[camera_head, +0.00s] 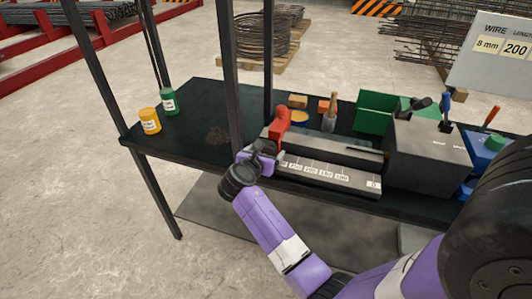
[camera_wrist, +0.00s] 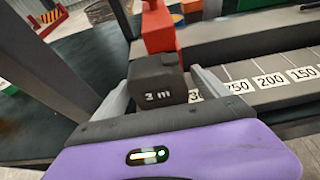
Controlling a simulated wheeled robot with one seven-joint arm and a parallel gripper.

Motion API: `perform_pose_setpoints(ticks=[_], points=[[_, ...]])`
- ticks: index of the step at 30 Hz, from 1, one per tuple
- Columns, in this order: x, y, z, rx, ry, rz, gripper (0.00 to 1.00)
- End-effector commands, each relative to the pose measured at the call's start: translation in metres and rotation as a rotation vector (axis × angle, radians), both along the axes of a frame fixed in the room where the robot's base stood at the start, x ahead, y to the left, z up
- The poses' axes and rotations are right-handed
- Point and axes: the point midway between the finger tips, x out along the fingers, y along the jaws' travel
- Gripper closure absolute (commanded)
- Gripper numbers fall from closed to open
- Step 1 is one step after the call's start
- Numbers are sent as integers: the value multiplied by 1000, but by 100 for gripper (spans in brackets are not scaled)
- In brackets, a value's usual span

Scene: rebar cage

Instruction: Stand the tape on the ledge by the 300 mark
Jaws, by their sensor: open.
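The tape, a small black block marked "3 m" (camera_wrist: 157,80), is upright between the fingers of my gripper (camera_wrist: 160,88) in the wrist view. The fingers are open, one on each side of it. The 300 label (camera_wrist: 194,96) is partly covered by the tape and right finger. The tape is at the ledge's left end, beside this label. Its underside is hidden. In the head view my gripper (camera_head: 262,158) is at that end.
A red upright part (camera_head: 280,124) stands right behind the tape. A dark post (camera_head: 231,80) rises close to the left of my gripper. A grey box (camera_head: 428,158) is at the ledge's right. Yellow (camera_head: 150,121) and green (camera_head: 169,101) containers stand on the bench's left.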

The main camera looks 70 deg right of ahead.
Motion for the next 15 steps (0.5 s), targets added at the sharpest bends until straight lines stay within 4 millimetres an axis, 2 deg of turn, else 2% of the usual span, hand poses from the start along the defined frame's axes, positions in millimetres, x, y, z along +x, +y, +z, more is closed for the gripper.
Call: perform_pose_setpoints(ticks=[5,15], points=[[0,20,9,-2,-1,3,15],[-5,83,35,-1,-2,4,15]])
